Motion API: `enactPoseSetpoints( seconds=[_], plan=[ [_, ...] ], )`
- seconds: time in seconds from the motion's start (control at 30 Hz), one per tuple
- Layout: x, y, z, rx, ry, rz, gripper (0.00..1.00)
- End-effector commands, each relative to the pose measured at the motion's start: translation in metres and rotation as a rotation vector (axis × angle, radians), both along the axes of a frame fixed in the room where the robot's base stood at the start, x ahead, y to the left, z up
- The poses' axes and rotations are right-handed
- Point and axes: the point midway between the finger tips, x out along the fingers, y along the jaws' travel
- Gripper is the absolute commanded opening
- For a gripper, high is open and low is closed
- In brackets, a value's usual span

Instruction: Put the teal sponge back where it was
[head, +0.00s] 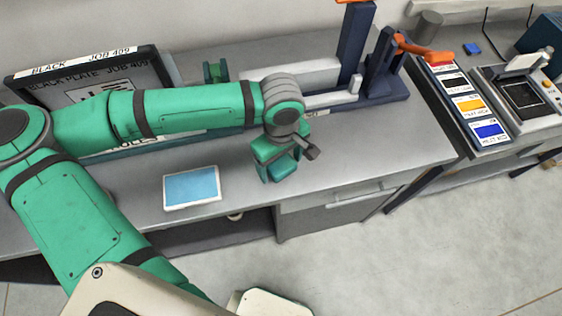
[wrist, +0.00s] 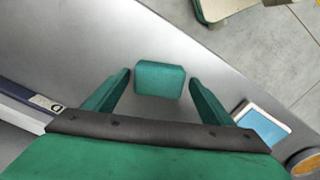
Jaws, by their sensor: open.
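The teal sponge (wrist: 160,80) lies on the grey bench top in the wrist view, a small rounded block. My gripper (wrist: 160,77) is open, with one finger on each side of the sponge and a gap showing on both sides. I cannot tell how far the fingertips reach down beside it. In the head view my gripper (head: 274,172) points down over the bench near its front edge, and the sponge (head: 283,166) shows partly between the green fingers.
A white-framed light-blue pad (head: 192,187) lies left of my gripper; it also shows in the wrist view (wrist: 262,124). A framed black plate (head: 95,85) and a dark blue press-like stand (head: 385,70) are behind. Ink-colour cards (head: 468,104) lie right. The bench front edge is close.

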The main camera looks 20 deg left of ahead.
Motion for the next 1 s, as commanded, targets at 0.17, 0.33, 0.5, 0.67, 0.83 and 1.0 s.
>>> enactPoseSetpoints(
  seconds=[0.17,0.33,0.5,0.67,0.83,1.0],
  plan=[
    [0.001,0.0,0.015,0.002,-0.002,-0.001,0.77],
    [0.001,0.001,0.047,0.004,-0.004,-0.001,0.77],
    [0.001,0.0,0.081,0.003,-0.003,-0.001,0.77],
    [0.001,0.0,0.105,0.002,-0.001,0.0,0.77],
    [0.0,0.0,0.117,0.0,-0.001,-0.001,0.77],
    [0.0,-0.001,0.12,0.0,0.0,-0.001,0.77]
  ],
)
